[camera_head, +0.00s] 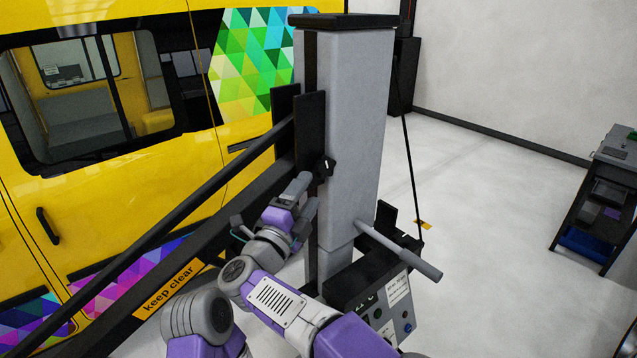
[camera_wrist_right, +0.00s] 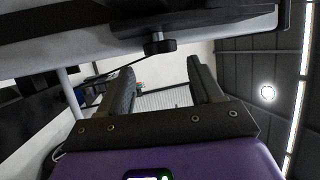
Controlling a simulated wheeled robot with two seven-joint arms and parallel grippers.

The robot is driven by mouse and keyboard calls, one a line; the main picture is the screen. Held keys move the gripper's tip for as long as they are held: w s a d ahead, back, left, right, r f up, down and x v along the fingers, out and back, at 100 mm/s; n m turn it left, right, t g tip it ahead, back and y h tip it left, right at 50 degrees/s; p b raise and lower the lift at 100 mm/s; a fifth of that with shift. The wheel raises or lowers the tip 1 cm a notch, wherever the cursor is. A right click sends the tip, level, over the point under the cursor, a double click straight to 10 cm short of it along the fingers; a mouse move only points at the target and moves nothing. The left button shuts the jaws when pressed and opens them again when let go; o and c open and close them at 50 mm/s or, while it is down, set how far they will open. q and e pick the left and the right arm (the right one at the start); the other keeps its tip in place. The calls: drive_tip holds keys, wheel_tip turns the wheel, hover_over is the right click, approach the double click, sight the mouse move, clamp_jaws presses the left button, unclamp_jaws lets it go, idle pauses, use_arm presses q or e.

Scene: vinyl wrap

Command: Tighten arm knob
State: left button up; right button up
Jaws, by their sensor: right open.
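A small black knob (camera_head: 325,165) sticks out from the black bracket on the side of the grey post (camera_head: 350,110). The knob also shows in the right wrist view (camera_wrist_right: 160,46), above and between the finger tips. My right gripper (camera_head: 304,197) is just below and left of the knob in the head view. In the right wrist view its two dark fingers (camera_wrist_right: 158,78) stand apart with nothing between them. The gripper appears apart from the knob. My left gripper is not in view.
A black arm (camera_head: 200,205) slopes down from the post beside the yellow van (camera_head: 180,160). A grey handle (camera_head: 400,250) and a control box (camera_head: 385,310) sit low on the post. A dark workbench (camera_head: 600,195) stands at the right.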

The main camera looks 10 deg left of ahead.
sight(321, 170)
drive_tip(key=p+x, duration=0.1)
drive_tip(key=x, duration=0.5)
drive_tip(key=shift+w+d+r, duration=0.1)
drive_tip(key=shift+w, duration=0.25)
drive_tip(key=c, duration=0.7)
drive_tip(key=m+g+p, duration=0.1)
drive_tip(key=g+p, duration=0.1)
drive_tip(key=p, duration=0.2)
drive_tip(key=r+g+y+p, duration=0.1)
drive_tip(key=g+p, duration=0.1)
drive_tip(key=p, duration=0.3)
drive_tip(key=shift+r+m, duration=0.2)
drive_tip(key=shift+m, duration=0.2)
drive_tip(key=shift+c, duration=0.2)
drive_tip(key=shift+f+g+p, duration=0.1)
drive_tip(key=shift+g+p, duration=0.4)
drive_tip(key=shift+p, duration=0.25)
